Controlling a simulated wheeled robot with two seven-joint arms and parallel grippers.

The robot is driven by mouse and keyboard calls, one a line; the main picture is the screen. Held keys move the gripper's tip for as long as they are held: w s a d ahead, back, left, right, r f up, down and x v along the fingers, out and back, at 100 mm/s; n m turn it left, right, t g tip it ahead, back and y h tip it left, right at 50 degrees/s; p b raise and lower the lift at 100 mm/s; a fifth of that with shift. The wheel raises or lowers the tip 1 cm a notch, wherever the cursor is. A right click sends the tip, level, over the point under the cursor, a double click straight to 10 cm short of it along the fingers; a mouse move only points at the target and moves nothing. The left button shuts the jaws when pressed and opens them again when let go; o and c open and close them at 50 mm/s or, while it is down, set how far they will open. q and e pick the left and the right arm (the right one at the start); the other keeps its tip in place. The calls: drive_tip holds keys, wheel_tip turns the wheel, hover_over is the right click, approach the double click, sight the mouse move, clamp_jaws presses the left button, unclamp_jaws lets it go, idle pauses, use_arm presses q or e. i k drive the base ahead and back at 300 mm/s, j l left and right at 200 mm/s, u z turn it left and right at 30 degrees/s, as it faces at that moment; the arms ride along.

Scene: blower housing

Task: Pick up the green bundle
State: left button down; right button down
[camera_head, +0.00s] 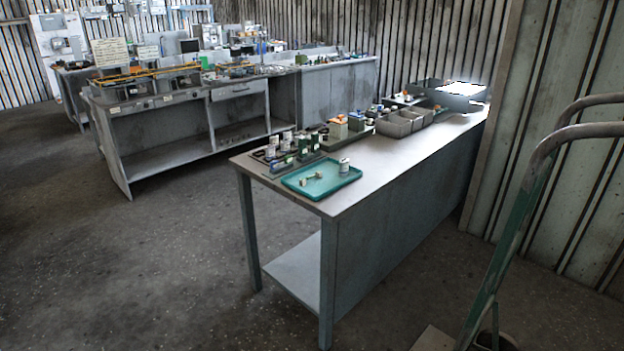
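On the near grey workbench (400,167), a dark green upright item (304,147) stands among small parts behind the teal tray. A small greenish item (288,161) lies just in front of it, by the tray's back left edge. Both are too small to tell which, if either, is the green bundle. The teal tray (337,187) sits at the bench's near left end and holds a pale small part (312,177) and a light grey cylinder (344,167). Neither of my grippers is in view.
Grey bins (402,123) and orange-topped blocks (338,127) stand farther along the bench. A second, cluttered workbench (165,130) is at the back left. A green-framed cart with a curved handle (500,238) stands at the right. The floor at left is clear.

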sight(302, 181)
drive_tip(key=i+l+u, duration=0.3)
drive_tip(key=i, duration=0.4)
drive_tip(key=i+l+u, duration=0.25)
drive_tip(key=i, duration=0.45)
drive_tip(key=i+l+u, duration=0.3)
drive_tip(key=i+l, duration=0.3)
